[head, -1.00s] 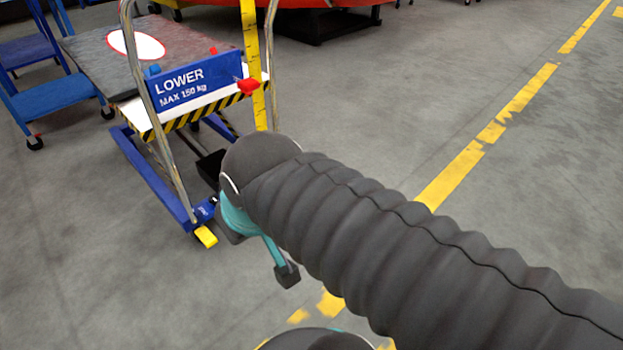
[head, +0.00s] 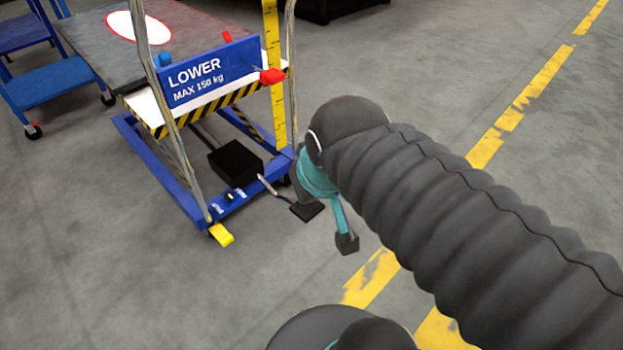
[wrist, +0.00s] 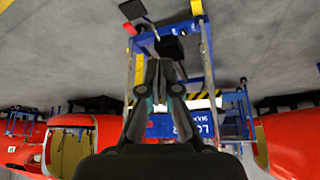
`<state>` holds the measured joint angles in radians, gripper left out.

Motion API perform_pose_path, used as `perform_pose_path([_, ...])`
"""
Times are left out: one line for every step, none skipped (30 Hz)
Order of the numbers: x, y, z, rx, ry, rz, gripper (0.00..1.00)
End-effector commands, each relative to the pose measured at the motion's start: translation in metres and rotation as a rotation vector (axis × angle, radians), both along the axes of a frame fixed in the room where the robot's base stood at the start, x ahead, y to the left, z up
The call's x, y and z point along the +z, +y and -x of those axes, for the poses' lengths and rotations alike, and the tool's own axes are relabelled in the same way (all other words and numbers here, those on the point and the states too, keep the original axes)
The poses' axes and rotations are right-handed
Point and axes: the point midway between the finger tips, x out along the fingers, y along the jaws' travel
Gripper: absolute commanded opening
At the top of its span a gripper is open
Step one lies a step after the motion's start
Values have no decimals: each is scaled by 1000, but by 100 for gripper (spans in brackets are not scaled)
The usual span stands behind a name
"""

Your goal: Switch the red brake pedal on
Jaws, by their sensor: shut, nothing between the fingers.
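In the upside-down wrist view, a small red pedal (wrist: 129,28) sticks out at the upper left corner of the lift trolley's blue base frame, beside a black foot plate (wrist: 132,9). I cannot tell its switch position. My gripper (wrist: 160,66) is shut and empty, in front of the trolley, with its fingers pointing toward the base and black box. It looks apart from the red pedal. In the head view the trolley (head: 160,165) stands left of my arm. The red pedal is not visible there, and my wrist hides most of the gripper.
A yellow pedal (head: 221,235) sits at the base's near corner. A black box (head: 235,160) and black foot plate (head: 307,210) are low on the trolley. The blue "LOWER" sign (head: 200,78) and red knob (head: 272,76) are above. Floor to the right is clear.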

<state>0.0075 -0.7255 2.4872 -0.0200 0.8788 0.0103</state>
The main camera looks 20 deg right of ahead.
Motion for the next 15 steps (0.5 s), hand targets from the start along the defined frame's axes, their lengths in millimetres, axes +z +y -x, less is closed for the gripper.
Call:
perform_pose_path([1, -6, -10, -12, -3, 15, 0])
perform_pose_path([2, -10, -17, -20, -7, 26, 0])
perform_pose_path([4, -17, -29, -33, -16, 45, 0])
perform_pose_path([5, -23, -39, -45, -24, 58, 0])
perform_pose_path([7, -29, -50, -54, -32, 74, 0])
perform_pose_path([8, -38, -66, -67, -44, 97, 0])
perform_pose_path([9, -45, -78, -75, -54, 114, 0])
perform_pose_path([10, -52, -90, -82, -64, 132, 0])
perform_pose_path([10, -61, -107, -91, -76, 153, 0])
perform_pose_path([10, -68, -119, -96, -86, 169, 0])
perform_pose_path([10, -74, -131, -100, -97, 183, 0])
perform_pose_path([8, -83, -147, -103, -110, 203, 0])
perform_pose_path([8, -90, -160, -106, -121, 216, 0])
perform_pose_path([6, -97, -171, -106, -130, 229, 0])
perform_pose_path([3, -105, -188, -105, -142, 245, 0])
